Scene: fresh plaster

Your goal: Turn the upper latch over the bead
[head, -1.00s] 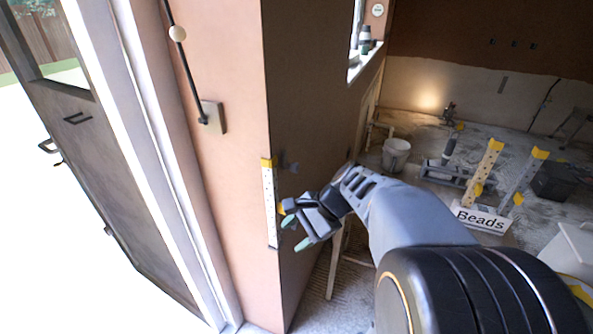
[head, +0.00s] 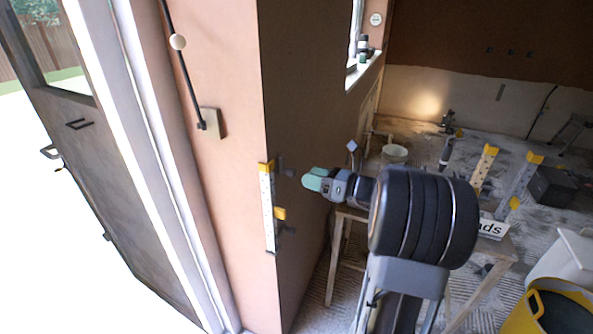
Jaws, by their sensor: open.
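The bead (head: 266,193) is a white perforated strip with a yellow top end, standing upright along the outside wall corner. The upper latch (head: 287,171) is a small dark piece on the wall face just right of the bead's top. The lower latch (head: 287,231) is a similar dark piece near the bead's foot. A yellow piece (head: 280,213) sits at the bead's edge between them. My gripper (head: 313,179), with green fingertips, is open and empty, just right of the upper latch and apart from it in the picture. The gap between its fingers is hard to see.
My arm hides part of the floor and the Beads sign (head: 492,228). A wooden trestle (head: 338,250) stands below my gripper. More yellow-ended beads (head: 521,183) stand behind right. A yellow tub (head: 555,312) is at lower right. A door (head: 95,160) is at the left.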

